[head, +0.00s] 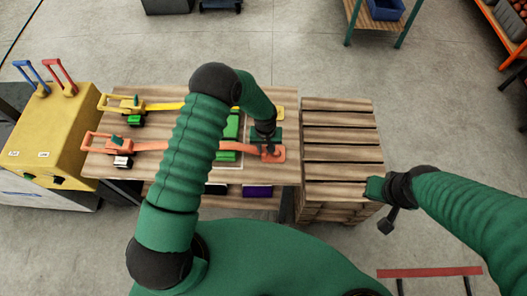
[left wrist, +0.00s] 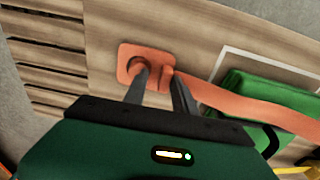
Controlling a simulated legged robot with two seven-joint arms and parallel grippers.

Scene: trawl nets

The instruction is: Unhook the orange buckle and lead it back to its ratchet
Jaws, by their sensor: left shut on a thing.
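The orange buckle (head: 278,154) is a flat plate at the right end of the orange strap (head: 150,146). It lies at the right part of the wooden bench top. The orange ratchet (head: 98,143) is at the left end of the bench. My left gripper (head: 268,148) is over the buckle from above. In the left wrist view its two fingers are down at the orange buckle (left wrist: 129,52), shut on it. Whether the buckle is still on a hook is hidden. My right gripper (head: 370,188) hangs off to the right by the pallets, its fingers unclear.
A yellow strap with its ratchet (head: 125,104) runs behind the orange one. A pallet stack (head: 335,150) stands right of the bench (head: 240,93). A yellow box (head: 55,130) with blue and red handles stands left.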

